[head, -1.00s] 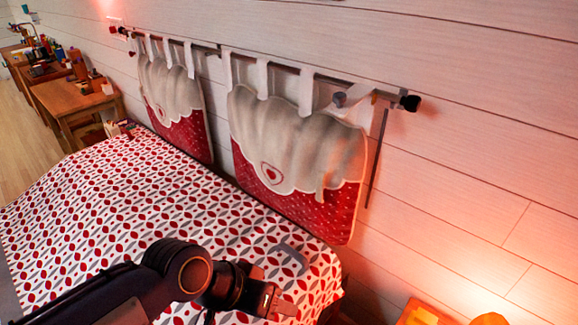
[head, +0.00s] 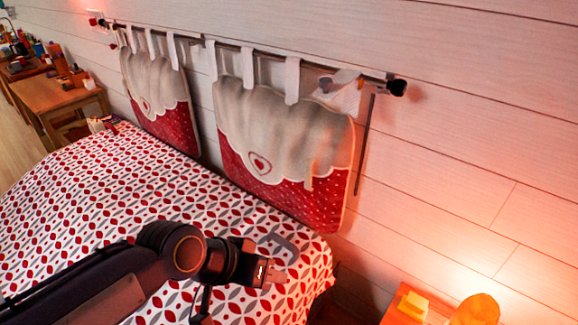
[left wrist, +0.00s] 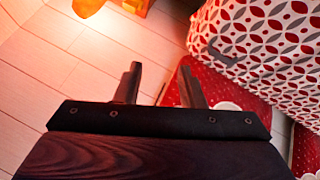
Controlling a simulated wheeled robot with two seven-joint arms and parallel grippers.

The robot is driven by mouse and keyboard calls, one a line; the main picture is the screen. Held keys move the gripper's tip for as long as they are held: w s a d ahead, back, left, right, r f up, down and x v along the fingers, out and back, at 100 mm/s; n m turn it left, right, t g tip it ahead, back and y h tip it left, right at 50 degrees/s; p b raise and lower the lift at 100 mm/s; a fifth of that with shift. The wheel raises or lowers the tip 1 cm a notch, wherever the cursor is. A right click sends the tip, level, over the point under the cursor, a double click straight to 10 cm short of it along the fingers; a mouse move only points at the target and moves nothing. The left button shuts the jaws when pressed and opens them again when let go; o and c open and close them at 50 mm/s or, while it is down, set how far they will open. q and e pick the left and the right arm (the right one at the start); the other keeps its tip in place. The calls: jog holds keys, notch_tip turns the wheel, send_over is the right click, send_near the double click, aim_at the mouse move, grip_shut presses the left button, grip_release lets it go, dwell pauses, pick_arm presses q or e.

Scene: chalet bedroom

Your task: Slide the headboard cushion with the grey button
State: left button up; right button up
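Two headboard cushions hang by white straps from a dark rail. The right cushion (head: 275,125) has a cream scalloped flap with a heart patch over red dotted cloth. A small grey round piece (head: 325,85) shows by its rightmost strap; it is too small to tell surely as the button. The left cushion (head: 155,90) is similar, and I see no grey button on it. My left gripper (head: 276,273) is over the bed's near corner, below and apart from the right cushion. In the left wrist view its fingers (left wrist: 160,88) are apart and empty, with red cushion cloth (left wrist: 225,88) beyond. My right gripper is out of view.
The bed (head: 90,205) has a patterned cover with a grey hooked piece (head: 284,246) on it. The rail's dark end knob (head: 397,87) sticks out at right. A lit bedside table (head: 395,312) stands lower right. Desks (head: 60,97) stand far left.

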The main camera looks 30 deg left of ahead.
pick_arm(q)
jog(key=w+a+f+t+y+b, duration=0.1)
jog(key=w+a+f+t+b, duration=0.2)
jog(key=w, duration=0.5)
jog(key=w+a+f+t+y+b, duration=0.1)
jog(key=w+a+f+b, duration=0.25)
jog(key=w+b, duration=0.35)
jog(key=w+a+f+t+y+b, duration=0.2)
jog(key=w+a+t+b, duration=0.15)
jog(key=w, duration=0.55)
jog(key=m+t+b, duration=0.1)
jog(key=t+b, duration=0.3)
jog(key=b, duration=0.2)
send_near(308, 172)
jog(key=w, duration=0.5)
jog(key=w+p, duration=0.1)
jog(key=w, duration=0.3)
jog(key=shift+w+a, duration=0.1)
jog(key=shift+a, duration=0.1)
jog(key=shift+c, duration=0.4)
grip_shut()
